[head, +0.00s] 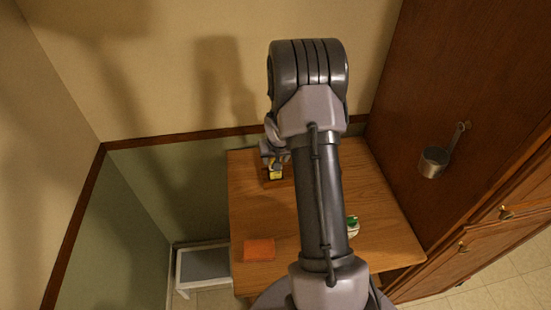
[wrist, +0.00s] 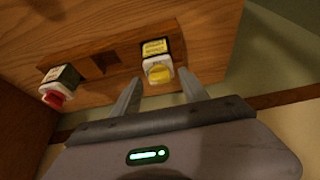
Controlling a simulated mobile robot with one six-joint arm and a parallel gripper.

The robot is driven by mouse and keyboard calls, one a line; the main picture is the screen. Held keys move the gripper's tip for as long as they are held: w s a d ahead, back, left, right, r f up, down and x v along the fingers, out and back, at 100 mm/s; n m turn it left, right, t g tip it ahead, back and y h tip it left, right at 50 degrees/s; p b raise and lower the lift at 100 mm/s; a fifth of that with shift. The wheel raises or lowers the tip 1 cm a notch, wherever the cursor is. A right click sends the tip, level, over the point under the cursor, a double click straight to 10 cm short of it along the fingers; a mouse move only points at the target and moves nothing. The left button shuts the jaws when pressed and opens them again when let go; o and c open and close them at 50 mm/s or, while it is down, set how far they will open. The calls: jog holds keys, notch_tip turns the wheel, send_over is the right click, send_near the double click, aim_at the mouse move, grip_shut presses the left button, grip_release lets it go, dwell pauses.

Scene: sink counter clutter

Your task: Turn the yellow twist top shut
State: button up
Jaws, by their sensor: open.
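The yellow twist top (wrist: 160,74) sits on a small bottle (wrist: 155,52) with a white shoulder and a dark and yellow label. The bottle stands at a wooden block (wrist: 92,88) with square recesses. In the head view a bit of the yellow-labelled bottle (head: 275,175) shows at the table's far left, just below my gripper (head: 273,158). In the wrist view my gripper (wrist: 160,79) is open, with one finger on each side of the top and visible gaps. I cannot tell whether the fingertips are level with the top. How tightly the top is closed cannot be seen.
A red-capped bottle (wrist: 56,98) stands in the same block, with an empty recess (wrist: 104,60) between. An orange block (head: 259,250) lies near the table's front left. A green and white item (head: 352,226) is partly behind my arm. A pan (head: 435,160) hangs at right.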

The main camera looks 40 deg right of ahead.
grip_shut()
jog(key=shift+f+m+b, duration=0.1)
jog(key=shift+m+b, duration=0.3)
jog(key=shift+b, duration=0.65)
